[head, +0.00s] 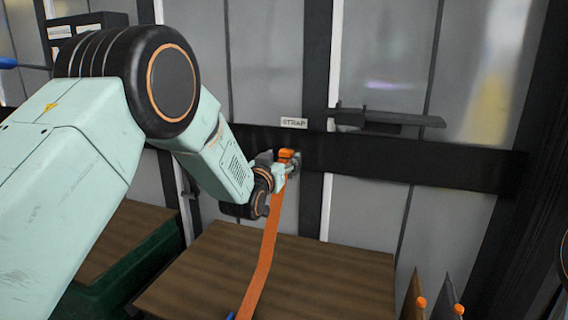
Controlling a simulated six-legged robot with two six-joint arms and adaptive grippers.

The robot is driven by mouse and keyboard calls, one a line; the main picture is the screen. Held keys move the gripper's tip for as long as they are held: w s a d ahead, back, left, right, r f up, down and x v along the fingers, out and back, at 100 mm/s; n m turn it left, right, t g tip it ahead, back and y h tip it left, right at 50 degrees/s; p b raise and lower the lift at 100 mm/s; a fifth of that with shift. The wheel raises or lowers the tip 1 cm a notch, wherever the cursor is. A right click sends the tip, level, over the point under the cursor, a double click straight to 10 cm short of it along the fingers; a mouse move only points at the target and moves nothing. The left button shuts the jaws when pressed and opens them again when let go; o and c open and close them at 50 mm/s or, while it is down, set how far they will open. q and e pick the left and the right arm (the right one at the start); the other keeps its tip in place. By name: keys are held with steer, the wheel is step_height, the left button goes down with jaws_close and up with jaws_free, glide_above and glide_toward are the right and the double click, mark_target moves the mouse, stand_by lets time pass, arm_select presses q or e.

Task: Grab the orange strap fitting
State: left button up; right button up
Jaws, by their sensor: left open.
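The orange strap fitting (287,154) is small in the head view, at the dark horizontal rail just below a white label reading STRAP. An orange strap (265,250) hangs from it and runs down in front of the wooden surface. My left gripper (291,165) is open and right at the fitting. Its fingers overlap the fitting's lower part in the picture, and I cannot tell whether they touch it. The gripper and wrist hide part of the fitting and the strap's upper end. My right gripper is not in view.
The dark rail (420,164) crosses grey door panels. A dark bracket (385,118) juts out above it on the right. A brown wooden top (330,275) lies below, with a green-sided crate (130,268) at left. Panels with orange knobs (421,302) stand at lower right.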

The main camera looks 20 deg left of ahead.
arm_select(q)
steer(key=shift+w+d, duration=0.3)
steer(key=shift+w, duration=0.25)
steer(key=shift+w+f, duration=0.2)
steer(key=shift+w, duration=0.1)
steer(key=shift+s+a+r, duration=0.15)
steer(key=shift+s+r, duration=0.1)
steer(key=shift+s, duration=0.1)
steer(key=c, duration=0.4)
steer(key=shift+w+f, duration=0.2)
steer(key=shift+w, duration=0.05)
steer(key=c, duration=0.4)
steer(key=shift+s, duration=0.1)
jaws_close()
